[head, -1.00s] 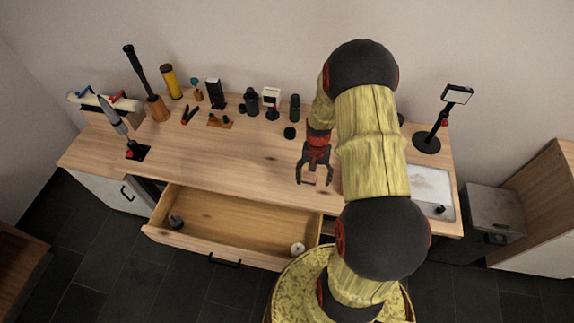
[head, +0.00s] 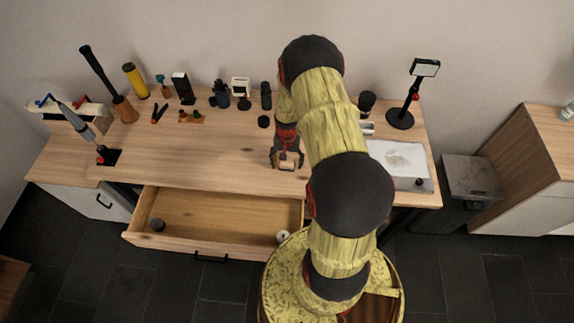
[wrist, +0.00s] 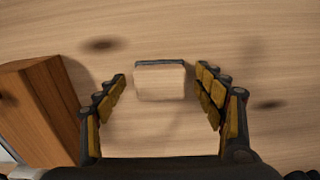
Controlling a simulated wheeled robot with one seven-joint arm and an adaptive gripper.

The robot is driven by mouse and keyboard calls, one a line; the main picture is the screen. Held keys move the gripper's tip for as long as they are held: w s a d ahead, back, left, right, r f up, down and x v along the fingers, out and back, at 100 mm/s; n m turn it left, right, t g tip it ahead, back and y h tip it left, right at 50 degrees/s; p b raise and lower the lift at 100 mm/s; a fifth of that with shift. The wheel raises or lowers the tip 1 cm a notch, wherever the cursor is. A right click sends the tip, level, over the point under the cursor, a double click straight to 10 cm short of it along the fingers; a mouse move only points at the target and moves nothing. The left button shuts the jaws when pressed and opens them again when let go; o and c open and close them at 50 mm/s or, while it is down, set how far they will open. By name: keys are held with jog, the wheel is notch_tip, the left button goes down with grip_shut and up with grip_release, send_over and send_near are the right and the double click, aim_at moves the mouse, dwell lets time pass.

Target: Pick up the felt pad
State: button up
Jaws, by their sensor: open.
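A small squarish block (wrist: 160,82) with a pale, wood-coloured top and a dark grey strip along its far edge lies on the tabletop. It may be the felt pad, but I cannot be sure from its look. My gripper (wrist: 163,77) is open, with one finger on each side of the block and a gap visible on both sides. In the head view my gripper (head: 287,164) points down over the middle of the wooden table, and the block there is too small to make out clearly.
A brown wooden piece (wrist: 40,105) stands close left of my fingers. The open drawer (head: 215,214) is in front of the tabletop (head: 215,160). A dark round puck (head: 263,121) and several tools stand behind. A white tray (head: 400,160) lies to the right.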

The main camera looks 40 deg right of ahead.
jog(key=c, duration=0.3)
jog(key=c, duration=0.9)
jog(key=shift+c, duration=0.2)
jog(key=shift+r, duration=0.65)
jog(key=s+a+r+p, duration=0.2)
jog(key=s+a+r, duration=0.7)
jog(key=s+r, duration=0.1)
jog(key=shift+s+r, duration=0.35)
jog(key=shift+r, duration=0.45)
